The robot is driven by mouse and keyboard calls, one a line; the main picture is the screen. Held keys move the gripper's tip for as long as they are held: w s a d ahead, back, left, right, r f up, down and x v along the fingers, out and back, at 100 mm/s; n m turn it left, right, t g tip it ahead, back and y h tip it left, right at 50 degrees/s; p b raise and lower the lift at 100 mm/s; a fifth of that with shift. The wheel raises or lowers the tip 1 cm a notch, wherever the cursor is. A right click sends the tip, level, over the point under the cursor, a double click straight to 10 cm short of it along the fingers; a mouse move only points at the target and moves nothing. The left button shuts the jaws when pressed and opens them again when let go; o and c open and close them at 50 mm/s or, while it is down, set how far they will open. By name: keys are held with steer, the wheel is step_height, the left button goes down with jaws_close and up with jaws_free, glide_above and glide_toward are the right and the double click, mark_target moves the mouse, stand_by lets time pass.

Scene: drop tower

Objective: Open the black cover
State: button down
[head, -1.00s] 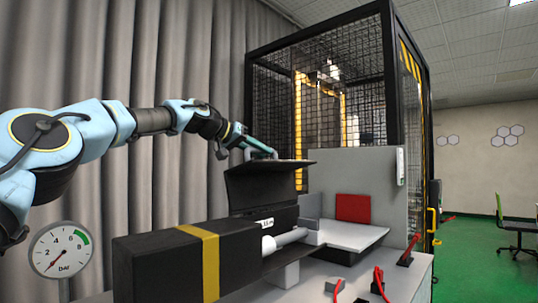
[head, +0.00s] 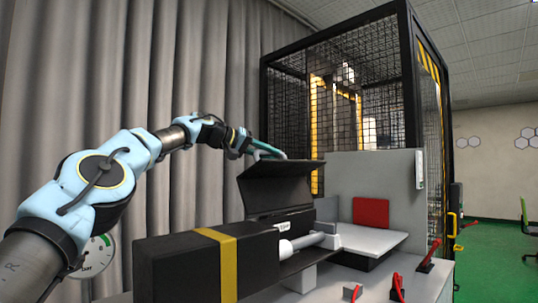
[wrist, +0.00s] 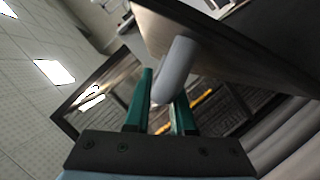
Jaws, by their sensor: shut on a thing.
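The black cover (head: 275,190) stands raised over the black housing with the yellow band (head: 206,266). Its upper part bends toward the right like a flap. My gripper (head: 272,152) is at the cover's top edge. In the wrist view, the green fingers of my gripper (wrist: 162,100) are shut on a grey rounded handle (wrist: 177,64) fixed to the dark cover panel (wrist: 225,45). Below the raised cover, a light grey cylinder with a rod (head: 305,241) shows. The handle is mostly hidden in the head view.
A black mesh cage (head: 340,115) with yellow posts stands behind. A grey upright panel (head: 392,185) with a red pad (head: 371,212) is right of the cover. Red levers (head: 431,254) sit on the bench at right. A pressure gauge (head: 98,250) is partly behind my arm.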

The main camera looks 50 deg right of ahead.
steer(key=c, duration=0.8)
jaws_free()
steer(key=shift+o, duration=0.2)
steer(key=b+v, duration=0.4)
steer(key=v, duration=0.6)
steer(key=shift+a+b, duration=0.3)
steer(key=shift+w+r, duration=0.1)
steer(key=shift+r, duration=0.05)
